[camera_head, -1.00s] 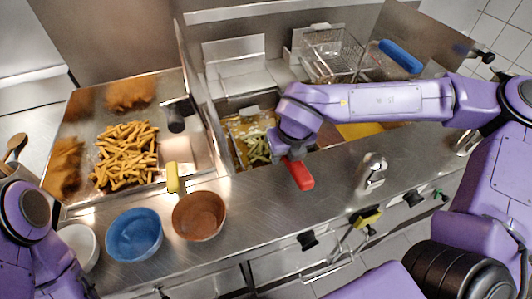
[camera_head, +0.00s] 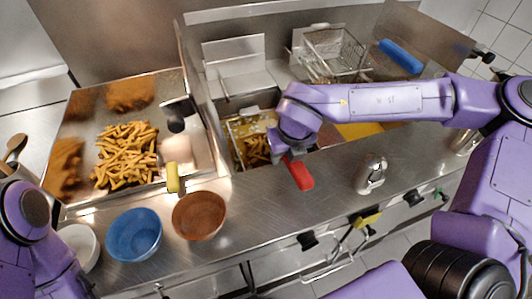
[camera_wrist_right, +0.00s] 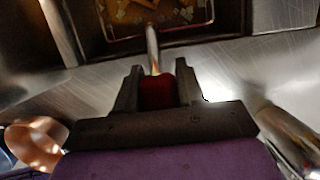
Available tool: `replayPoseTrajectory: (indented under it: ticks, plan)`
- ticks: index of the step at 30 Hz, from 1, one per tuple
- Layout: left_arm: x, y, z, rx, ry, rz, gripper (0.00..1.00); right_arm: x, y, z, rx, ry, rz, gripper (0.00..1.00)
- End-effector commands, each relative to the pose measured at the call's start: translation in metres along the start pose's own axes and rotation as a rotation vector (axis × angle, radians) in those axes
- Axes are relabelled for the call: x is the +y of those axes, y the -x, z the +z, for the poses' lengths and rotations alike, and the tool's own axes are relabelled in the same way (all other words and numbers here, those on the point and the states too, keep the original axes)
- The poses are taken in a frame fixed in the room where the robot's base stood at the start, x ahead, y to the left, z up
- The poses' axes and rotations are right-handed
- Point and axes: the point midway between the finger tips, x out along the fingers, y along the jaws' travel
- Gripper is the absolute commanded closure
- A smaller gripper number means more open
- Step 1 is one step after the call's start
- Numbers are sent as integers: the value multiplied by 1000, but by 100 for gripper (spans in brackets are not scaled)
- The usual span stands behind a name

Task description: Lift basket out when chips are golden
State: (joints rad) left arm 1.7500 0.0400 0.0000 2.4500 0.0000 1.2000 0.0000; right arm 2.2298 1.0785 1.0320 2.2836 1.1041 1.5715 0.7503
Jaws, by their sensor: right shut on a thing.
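The fryer basket (camera_head: 236,127) with the red handle (camera_head: 299,173) sits in the left fryer well, in the oil. The chips (camera_head: 256,147) in it look golden brown; my right arm hides part of them. My right gripper (camera_wrist_right: 157,85) is shut on the red handle, and the metal rod of the handle runs forward from it to the basket in the right wrist view. In the head view my right forearm covers most of the gripper. Of my left arm, links show at the lower left; its gripper is not seen.
A second basket with a blue handle (camera_head: 401,56) hangs at the back right. A tray of fried chips (camera_head: 126,153) is at left. A blue bowl (camera_head: 134,235), a brown bowl (camera_head: 199,216) and a metal shaker (camera_head: 370,173) stand along the front counter.

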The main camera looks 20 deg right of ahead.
Motion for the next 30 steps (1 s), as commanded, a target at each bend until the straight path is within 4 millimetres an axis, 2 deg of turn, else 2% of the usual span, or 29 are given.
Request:
replayPoseTrajectory:
  ticks: [7, 22, 24, 30]
  plan:
    - [-1, 8, -3, 0, 0, 0, 26, 0, 8, 3, -2, 0, 0, 100]
    - [-7, 81, -34, 0, 0, 0, 26, 0, 86, 26, -4, 0, 1, 100]
    - [-8, 86, -35, 0, 0, 0, 26, 0, 91, 27, -4, 0, 1, 100]
    - [-8, 82, -34, 0, 0, 0, 26, 0, 87, 26, -4, 0, 1, 100]
